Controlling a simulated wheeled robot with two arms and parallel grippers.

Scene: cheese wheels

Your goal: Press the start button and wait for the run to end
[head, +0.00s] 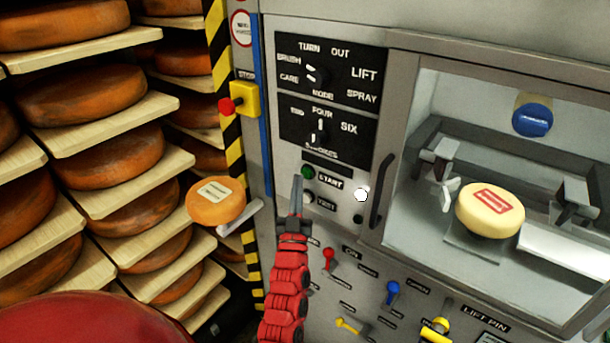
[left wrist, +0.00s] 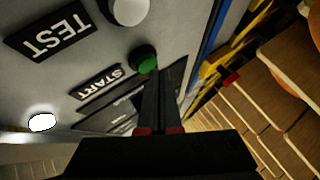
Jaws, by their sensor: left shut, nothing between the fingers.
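The green start button (head: 308,171) sits on the machine's grey panel, left of the START label. It also shows in the left wrist view (left wrist: 145,63), right at the fingertips. My left gripper (head: 297,181) is shut and empty, its tip just left of and slightly below the green button. In the left wrist view the shut fingers (left wrist: 152,78) point at the button and overlap its lower edge. I cannot tell whether they touch it. My right gripper is not in view. A white lamp (head: 361,194) glows right of the START label.
A white test button (head: 308,198) sits below the start button. A red stop knob (head: 226,105) on a yellow box is at left. A pale cheese wheel (head: 489,210) sits inside the glazed chamber. Shelves (head: 105,106) of orange wheels fill the left. A handle (head: 381,190) stands right of the panel.

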